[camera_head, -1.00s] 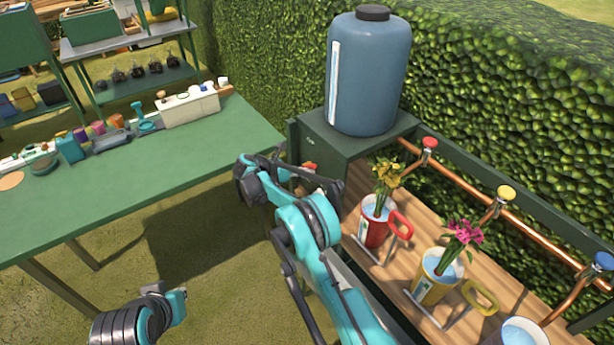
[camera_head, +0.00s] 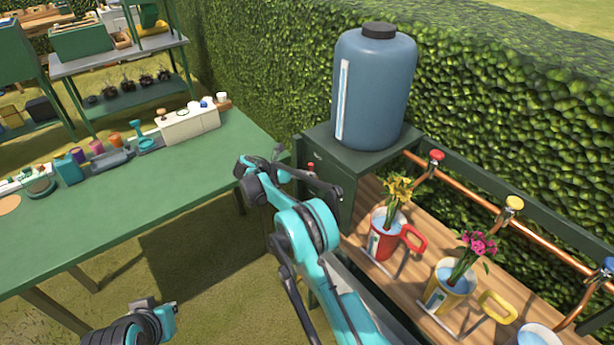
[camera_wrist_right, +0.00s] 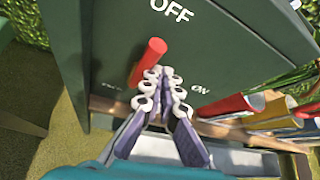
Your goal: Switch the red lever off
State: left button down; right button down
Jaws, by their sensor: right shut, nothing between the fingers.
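The red lever (camera_wrist_right: 149,60) is a short red rod on the dark green panel (camera_wrist_right: 225,50) of the cabinet. In the right wrist view it leans up and slightly right, below the white "OFF" label (camera_wrist_right: 171,8); an "ON" label (camera_wrist_right: 201,89) is at the right. In the head view its tip (camera_head: 311,167) just shows behind my right gripper (camera_head: 330,190). In the wrist view the right gripper's fingertips (camera_wrist_right: 164,88) are together and empty, close beside the lever's right side; I cannot tell whether they touch. Only a teal and black left-arm part shows at bottom left; the left gripper is not seen.
A blue water tank (camera_head: 373,90) stands on the cabinet. Right of it, a wooden shelf (camera_head: 405,285) holds a red flower pot (camera_head: 384,240) and a yellow one (camera_head: 447,290) under a copper pipe (camera_head: 480,200). A green table (camera_head: 110,195) is at the left.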

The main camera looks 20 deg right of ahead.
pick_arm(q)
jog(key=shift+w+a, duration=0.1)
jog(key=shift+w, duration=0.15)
pick_arm(e)
jog(key=shift+w+a+r+n+g, duration=0.15)
jog(key=shift+w+r+n+g, duration=0.15)
jog(key=shift+w+n, duration=0.15)
